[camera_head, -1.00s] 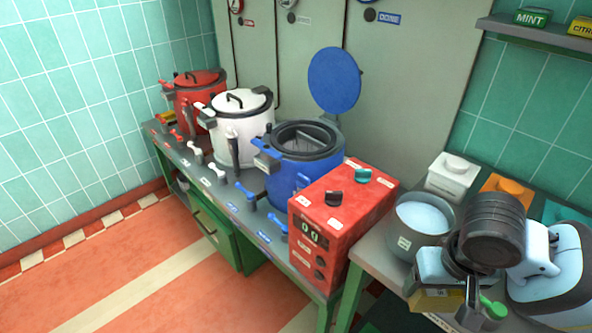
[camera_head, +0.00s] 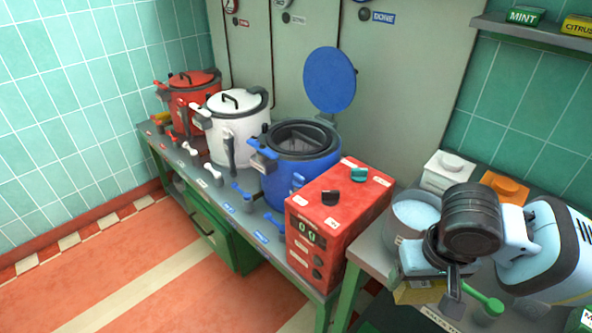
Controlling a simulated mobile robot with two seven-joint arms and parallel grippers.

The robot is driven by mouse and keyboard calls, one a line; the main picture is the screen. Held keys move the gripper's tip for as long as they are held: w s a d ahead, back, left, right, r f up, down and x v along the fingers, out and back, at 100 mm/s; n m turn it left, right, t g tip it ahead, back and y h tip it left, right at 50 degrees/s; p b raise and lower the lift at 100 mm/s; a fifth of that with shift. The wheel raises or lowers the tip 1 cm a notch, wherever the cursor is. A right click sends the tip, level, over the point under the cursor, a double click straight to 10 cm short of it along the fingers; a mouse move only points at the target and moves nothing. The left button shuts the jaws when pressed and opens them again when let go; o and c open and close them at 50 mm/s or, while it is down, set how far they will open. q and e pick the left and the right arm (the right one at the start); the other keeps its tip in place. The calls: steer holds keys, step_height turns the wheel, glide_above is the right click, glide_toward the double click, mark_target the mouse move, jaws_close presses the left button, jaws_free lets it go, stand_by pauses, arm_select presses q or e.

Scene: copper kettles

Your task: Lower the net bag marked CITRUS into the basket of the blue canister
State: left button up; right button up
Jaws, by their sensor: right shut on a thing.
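The blue canister (camera_head: 287,182) stands on the bench with its round blue lid (camera_head: 330,80) swung up behind it. A dark grey basket (camera_head: 303,137) shows inside its open top. My right gripper (camera_head: 440,258) is at the lower right, beside the red control box and well away from the canister. It is shut on a yellow thing (camera_head: 415,293), which shows partly below the jaws. This may be the net bag, but I cannot read a CITRUS mark on it. My wrist and jaws hide much of it. My left gripper is out of view.
The red control box (camera_head: 335,210) stands between my right gripper and the canister. A grey pail (camera_head: 404,212), white and orange containers and a green-handled tool (camera_head: 488,306) are near the gripper. White (camera_head: 235,135) and red (camera_head: 190,98) kettles stand left of the canister.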

stand_by(0.3)
steer(key=f, duration=0.5)
steer(key=s+a+f, duration=0.1)
steer(key=f, duration=0.1)
steer(key=shift+s+f, duration=0.1)
steer(key=shift+f, duration=0.25)
step_height(320, 180, down, 7)
steer(key=s+d, duration=0.1)
steer(key=s, duration=0.1)
steer(key=shift+s+r, duration=0.15)
steer(key=shift+s, duration=0.2)
steer(key=shift+a, duration=0.1)
